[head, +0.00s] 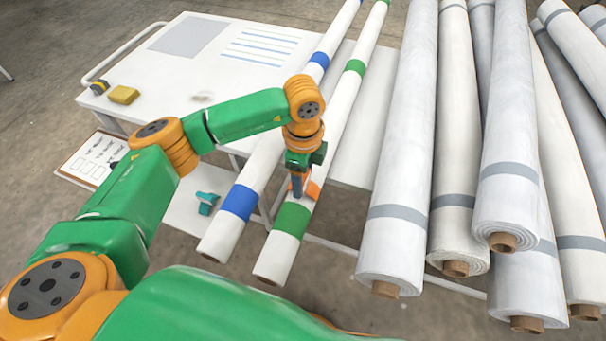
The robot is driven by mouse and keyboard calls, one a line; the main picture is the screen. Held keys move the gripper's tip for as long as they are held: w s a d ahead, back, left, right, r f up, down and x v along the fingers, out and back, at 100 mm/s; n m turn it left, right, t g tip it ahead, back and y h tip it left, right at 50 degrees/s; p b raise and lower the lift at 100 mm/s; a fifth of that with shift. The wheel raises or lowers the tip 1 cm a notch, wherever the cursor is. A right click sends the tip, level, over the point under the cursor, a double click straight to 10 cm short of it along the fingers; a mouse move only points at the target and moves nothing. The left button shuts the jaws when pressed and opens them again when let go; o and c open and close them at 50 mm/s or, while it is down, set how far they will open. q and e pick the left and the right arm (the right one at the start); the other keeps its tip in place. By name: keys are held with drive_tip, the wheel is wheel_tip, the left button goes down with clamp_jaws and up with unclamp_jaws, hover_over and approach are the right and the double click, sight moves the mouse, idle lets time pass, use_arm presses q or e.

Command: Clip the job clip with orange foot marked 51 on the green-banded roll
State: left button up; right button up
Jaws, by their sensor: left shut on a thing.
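The green-banded roll (334,130) is white with two green bands and lies lengthwise beside the blue-banded roll (269,153). My left gripper (298,190) points down over the green-banded roll, just beyond its near green band (292,219). It is shut on the job clip with orange foot (312,190). The orange part shows at the fingertips, at the roll's surface. I cannot tell whether the clip grips the roll or only touches it. The fingers hide most of the clip, and no number is legible. My right gripper is out of view.
A teal clip (207,203) lies on the lower white shelf, left of the rolls. A white table (150,62) holds a yellow block (123,95) and a tape measure (99,87). A clipboard (92,160) is at the left. Large grey-banded rolls (396,235) crowd the right side.

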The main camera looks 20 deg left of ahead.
use_arm(q)
drive_tip(key=shift+f, duration=0.3)
idle(0.5)
drive_tip(key=o, duration=1.4)
drive_tip(key=shift+r, duration=0.1)
drive_tip(key=shift+r+p, duration=2.7)
drive_tip(key=shift+r, duration=0.8)
drive_tip(key=shift+f, duration=0.1)
